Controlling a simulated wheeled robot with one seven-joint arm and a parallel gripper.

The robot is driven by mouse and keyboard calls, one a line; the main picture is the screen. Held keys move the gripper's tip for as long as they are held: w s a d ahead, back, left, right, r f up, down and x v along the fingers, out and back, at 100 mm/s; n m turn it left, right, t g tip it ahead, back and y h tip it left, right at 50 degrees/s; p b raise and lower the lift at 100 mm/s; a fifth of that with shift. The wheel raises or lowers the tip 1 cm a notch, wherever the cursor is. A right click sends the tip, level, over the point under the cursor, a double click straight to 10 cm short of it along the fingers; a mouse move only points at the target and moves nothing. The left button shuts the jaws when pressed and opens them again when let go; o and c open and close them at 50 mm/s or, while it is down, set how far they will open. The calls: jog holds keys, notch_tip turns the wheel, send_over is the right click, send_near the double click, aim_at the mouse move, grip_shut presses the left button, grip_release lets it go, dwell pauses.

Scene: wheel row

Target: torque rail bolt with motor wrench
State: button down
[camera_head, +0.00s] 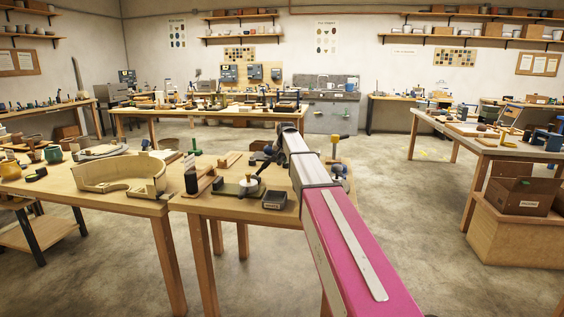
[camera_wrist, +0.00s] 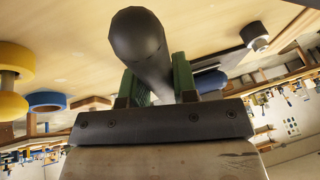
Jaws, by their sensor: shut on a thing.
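In the wrist view, my gripper (camera_wrist: 155,88) has its green fingers shut on a dark grey, round-ended cylinder. This looks like the motor wrench (camera_wrist: 142,42), held above a light wood bench top. A short dark peg with a pale end (camera_wrist: 254,38) stands on a dark strip at the upper right, apart from the wrench; I cannot tell whether it is the rail bolt. In the head view, my pink arm reaches over the near bench (camera_head: 226,205) and hides the fingers. A dark shape (camera_head: 263,156) beside the arm's end may be part of the wrench.
The bench holds a green plate with a white-topped knob (camera_head: 249,180), a small dark tray (camera_head: 274,200) and a yellow-topped stand (camera_head: 336,141). A curved wooden form (camera_head: 121,175) lies on the bench to the left.

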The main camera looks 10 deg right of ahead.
jog(key=shift+r, duration=1.6)
jog(key=w+a+f+m+g+h, duration=0.1)
jog(key=w+a+m+h, duration=0.3)
jog(key=w+a+m, duration=0.4)
jog(key=shift+w+a+f+m+g, duration=0.25)
jog(key=shift+w+f+m+g, duration=0.25)
jog(key=shift+m, duration=1.5)
jog(key=shift+w+f, duration=0.1)
jog(key=shift+f, duration=0.1)
jog(key=shift+f, duration=0.65)
